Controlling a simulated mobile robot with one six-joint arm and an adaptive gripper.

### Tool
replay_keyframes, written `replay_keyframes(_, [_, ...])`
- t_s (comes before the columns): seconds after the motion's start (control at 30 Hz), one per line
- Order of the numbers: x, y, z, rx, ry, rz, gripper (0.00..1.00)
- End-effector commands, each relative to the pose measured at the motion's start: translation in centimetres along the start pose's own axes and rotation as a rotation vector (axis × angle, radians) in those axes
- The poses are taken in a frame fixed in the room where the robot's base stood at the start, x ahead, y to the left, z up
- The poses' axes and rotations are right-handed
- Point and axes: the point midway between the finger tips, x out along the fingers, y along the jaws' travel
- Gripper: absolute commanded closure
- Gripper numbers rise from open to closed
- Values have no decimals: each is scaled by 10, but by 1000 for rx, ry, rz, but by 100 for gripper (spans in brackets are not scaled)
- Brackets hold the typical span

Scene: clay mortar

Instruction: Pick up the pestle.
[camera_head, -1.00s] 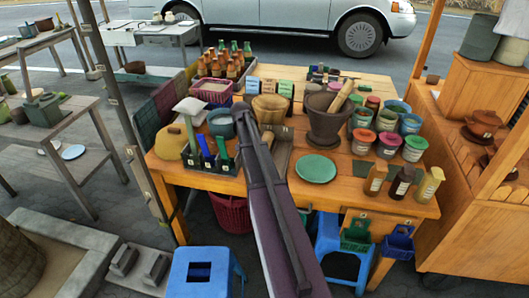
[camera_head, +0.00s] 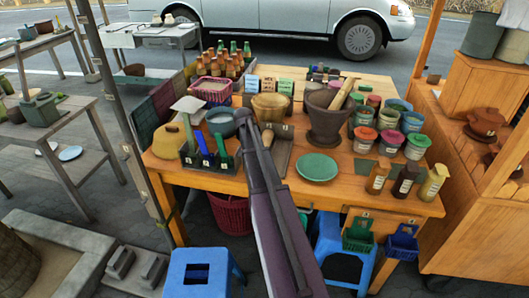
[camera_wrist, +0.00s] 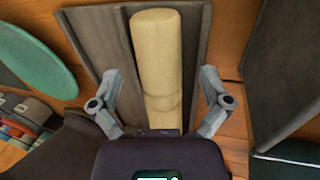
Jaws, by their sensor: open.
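A pale wooden pestle (camera_wrist: 158,70), a smooth cylinder with a rounded end, lies in a dark grey tray (camera_wrist: 92,40) in the wrist view. My gripper (camera_wrist: 160,88) is open, with one finger on each side of the pestle and gaps between them. In the head view, part of this pestle (camera_head: 268,138) shows beside my arm, in the dark tray (camera_head: 284,148) on the wooden table. My arm hides the rest and my fingers there. Another pale pestle (camera_head: 341,95) leans in a brown clay mortar (camera_head: 324,124) to the right.
A green plate (camera_head: 317,167) lies right of the tray and also shows in the wrist view (camera_wrist: 35,65). A holder with blue and green-handled tools (camera_head: 207,160) stands to the left. A wooden bowl (camera_head: 271,106) is behind the tray. Several paint pots (camera_head: 389,143) stand at right.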

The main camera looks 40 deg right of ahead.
Motion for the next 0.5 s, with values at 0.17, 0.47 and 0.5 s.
replay_keyframes(0.17, [11, -1, 0, 0, 0, 0, 3])
replay_keyframes(0.47, [11, 0, 0, -1, 0, 0, 3])
replay_keyframes(0.5, [11, -1, 0, -1, 0, 0, 3])
